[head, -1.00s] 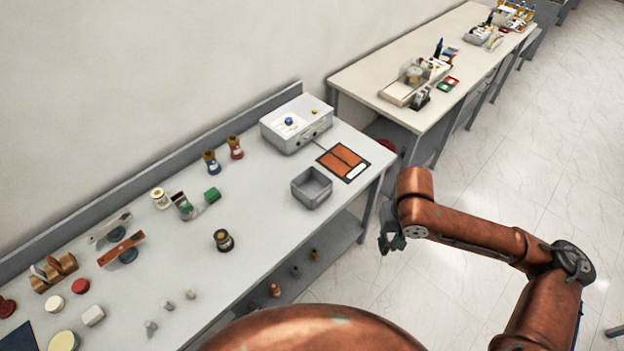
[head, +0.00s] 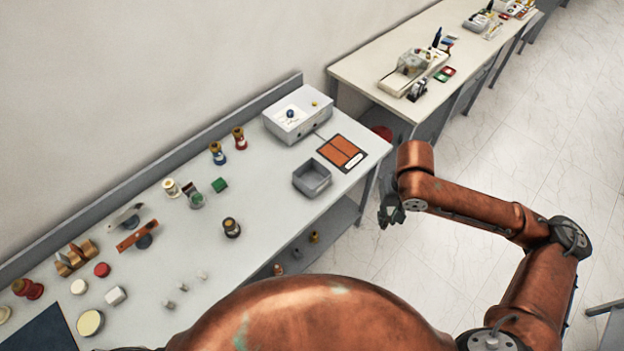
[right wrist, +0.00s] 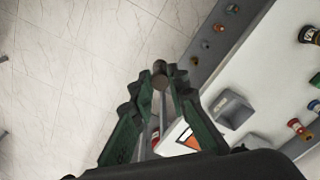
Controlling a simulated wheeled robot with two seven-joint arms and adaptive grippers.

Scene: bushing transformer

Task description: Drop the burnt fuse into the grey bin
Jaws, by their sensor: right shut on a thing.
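The grey bin (head: 318,187) is a small open box near the right end of the workbench; its visible inside looks empty. It also shows in the right wrist view (right wrist: 232,112), right of my fingers. My right gripper (head: 390,217) is off the bench's right edge, over the floor and apart from the bin. In the right wrist view my right gripper (right wrist: 160,88) is shut on a small cylinder with a brownish end cap (right wrist: 160,70), which looks like the burnt fuse. Most of its body is hidden between the fingers. My left gripper is not in view.
The bench top (head: 272,205) between jar and bin is clear.

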